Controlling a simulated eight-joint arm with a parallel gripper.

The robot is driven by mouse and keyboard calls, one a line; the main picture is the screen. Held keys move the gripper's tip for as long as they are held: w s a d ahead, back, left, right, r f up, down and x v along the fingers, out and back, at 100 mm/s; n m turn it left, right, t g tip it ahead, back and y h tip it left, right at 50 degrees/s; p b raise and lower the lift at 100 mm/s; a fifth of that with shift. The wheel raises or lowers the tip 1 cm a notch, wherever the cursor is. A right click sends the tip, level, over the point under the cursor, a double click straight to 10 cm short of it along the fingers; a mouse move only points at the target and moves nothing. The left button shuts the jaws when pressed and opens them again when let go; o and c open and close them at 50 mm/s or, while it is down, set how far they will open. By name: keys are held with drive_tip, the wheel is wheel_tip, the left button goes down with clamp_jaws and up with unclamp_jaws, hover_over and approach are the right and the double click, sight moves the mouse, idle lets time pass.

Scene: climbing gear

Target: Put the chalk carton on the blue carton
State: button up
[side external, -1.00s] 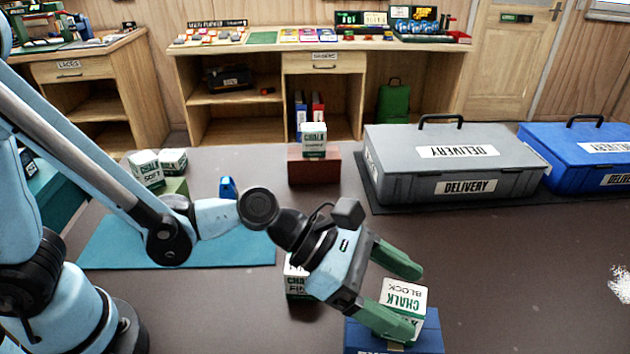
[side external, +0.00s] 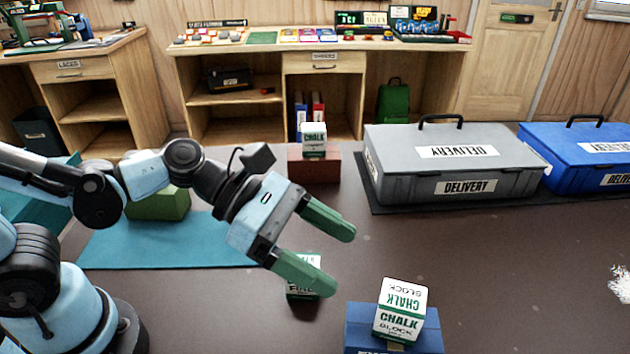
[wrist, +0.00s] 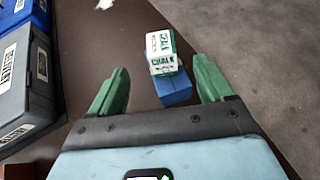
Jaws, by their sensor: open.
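The chalk carton (side external: 400,311), white and green and lettered CHALK BLOCK, rests on top of the blue carton (side external: 361,326) at the front right in the side view. Both also show in the wrist view, the chalk carton (wrist: 161,52) above the blue carton (wrist: 173,88). My gripper (side external: 336,262) is open and empty, up and to the left of the chalk carton and apart from it. In the wrist view its green fingers (wrist: 162,80) stand either side of the two cartons, with nothing between the pads.
A third (side external: 314,140) sits on a red-brown box (side external: 314,168). A green box (side external: 160,204) is by the teal mat (side external: 150,245). A grey delivery case (side external: 455,165) stands behind right.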

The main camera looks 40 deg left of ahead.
drive_tip(key=a+m+y, duration=0.1)
drive_tip(key=a+m, duration=0.1)
drive_tip(key=w+a+f+m+y, duration=0.1)
drive_tip(key=a+m, duration=0.1)
drive_tip(key=m, duration=0.1)
drive_tip(key=a+f+m+t+y, duration=0.1)
drive_tip(key=a+m, duration=0.1)
drive_tip(key=shift+w+a+y, duration=0.3)
drive_tip(key=shift+w+y, duration=0.05)
drive_tip(key=shift+y, duration=0.05)
drive_tip(key=a+m+t+y, duration=0.1)
drive_tip(key=a+m+y, duration=0.7)
drive_tip(key=a+m, duration=0.7)
drive_tip(key=shift+w+a, duration=0.15)
